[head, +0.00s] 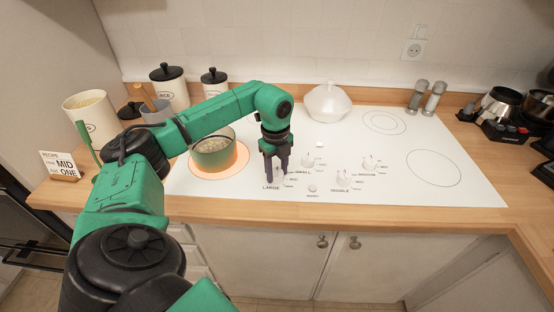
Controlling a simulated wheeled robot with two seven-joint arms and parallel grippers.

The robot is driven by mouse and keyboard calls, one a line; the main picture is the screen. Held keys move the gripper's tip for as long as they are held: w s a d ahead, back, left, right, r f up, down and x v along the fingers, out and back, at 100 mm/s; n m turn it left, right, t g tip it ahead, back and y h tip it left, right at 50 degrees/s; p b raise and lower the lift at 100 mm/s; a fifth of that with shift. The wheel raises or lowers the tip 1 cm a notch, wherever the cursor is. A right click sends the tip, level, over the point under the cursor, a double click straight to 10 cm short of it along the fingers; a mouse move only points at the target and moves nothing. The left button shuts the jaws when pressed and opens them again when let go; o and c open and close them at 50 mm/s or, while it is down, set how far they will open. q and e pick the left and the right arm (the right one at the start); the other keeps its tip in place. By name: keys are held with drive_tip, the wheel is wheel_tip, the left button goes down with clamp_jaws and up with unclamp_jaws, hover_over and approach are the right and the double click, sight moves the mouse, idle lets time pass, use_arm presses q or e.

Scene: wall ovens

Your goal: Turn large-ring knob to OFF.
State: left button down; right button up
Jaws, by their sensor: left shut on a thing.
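The large-ring knob (279,178) is a white knob near the front of the white cooktop, with the word LARGE printed by it. My left gripper (277,173) points down over it, shut on it with dark fingers on either side. The fingers hide most of the knob, so I cannot read its pointer. The large ring (239,166) at the left of the cooktop glows orange. A pot (212,155) with pale contents stands on that ring, partly behind my arm. My right gripper is not in view.
Other knobs stand close by: small (308,161), double (343,178) and medium (370,162). A white lidded dish (327,102) and two shakers (433,98) stand at the back. Canisters (168,88) and a recipe card (60,165) are on the left. The cooktop's right part is clear.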

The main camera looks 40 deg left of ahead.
sight(276, 171)
use_arm(q)
drive_tip(key=shift+w+a+r, duration=0.1)
drive_tip(key=shift+w+r, duration=0.05)
drive_tip(key=shift+r, duration=0.05)
drive_tip(key=shift+c, duration=1.8)
unclamp_jaws()
drive_tip(key=shift+f, duration=0.1)
wheel_tip(276, 171, up, 15)
drive_tip(key=shift+s+f+p, duration=0.2)
drive_tip(key=shift+s+p, duration=0.1)
drive_tip(key=shift+s, duration=0.1)
drive_tip(key=shift+w, duration=0.1)
